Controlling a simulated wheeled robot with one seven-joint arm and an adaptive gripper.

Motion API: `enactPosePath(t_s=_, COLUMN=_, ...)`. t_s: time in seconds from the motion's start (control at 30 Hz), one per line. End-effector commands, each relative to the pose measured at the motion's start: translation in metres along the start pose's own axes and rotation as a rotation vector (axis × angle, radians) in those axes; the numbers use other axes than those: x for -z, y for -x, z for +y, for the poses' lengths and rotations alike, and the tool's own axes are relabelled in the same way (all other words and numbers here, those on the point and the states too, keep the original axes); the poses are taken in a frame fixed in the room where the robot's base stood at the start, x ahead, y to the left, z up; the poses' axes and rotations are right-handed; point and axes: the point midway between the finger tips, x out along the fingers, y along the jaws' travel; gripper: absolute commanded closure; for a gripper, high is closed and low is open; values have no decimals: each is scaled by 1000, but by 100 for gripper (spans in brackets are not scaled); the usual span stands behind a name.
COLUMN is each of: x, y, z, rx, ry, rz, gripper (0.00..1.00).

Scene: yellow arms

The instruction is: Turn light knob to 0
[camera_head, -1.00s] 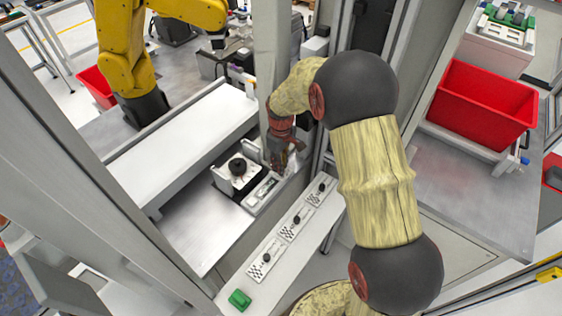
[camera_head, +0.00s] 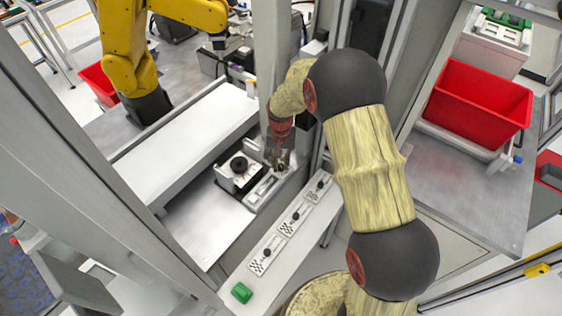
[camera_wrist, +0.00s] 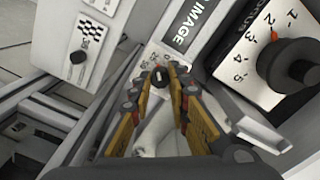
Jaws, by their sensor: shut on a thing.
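My gripper (camera_head: 279,163) reaches down to the grey-white control unit beside the metal post. In the wrist view its yellow and black fingers (camera_wrist: 160,71) are closed around a small dark knob (camera_wrist: 159,78) with a pale line on its top. In the head view the fingers cover the knob. A large black dial (camera_wrist: 292,66) with numbers and a red-orange mark is to the right in the wrist view, apart from the fingers; it also shows in the head view (camera_head: 239,165).
A rail with several small knob panels (camera_head: 295,215) runs close in front, with a green block (camera_head: 241,292) at its near end. A metal post (camera_head: 271,60) stands just behind my gripper. A red bin (camera_head: 478,103) is at right, a yellow robot arm (camera_head: 125,50) at left.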

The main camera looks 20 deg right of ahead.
Motion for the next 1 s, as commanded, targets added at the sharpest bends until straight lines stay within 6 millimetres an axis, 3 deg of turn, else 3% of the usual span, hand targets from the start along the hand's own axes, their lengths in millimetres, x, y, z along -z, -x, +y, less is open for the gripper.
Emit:
enactPosePath(t_s=0.5, x=0, y=1, z=-1, rx=2, ry=-431, rz=1, gripper=100)
enactPosePath(t_s=1.0, x=1, y=1, z=-1, rx=2, ry=-589, rz=2, gripper=100)
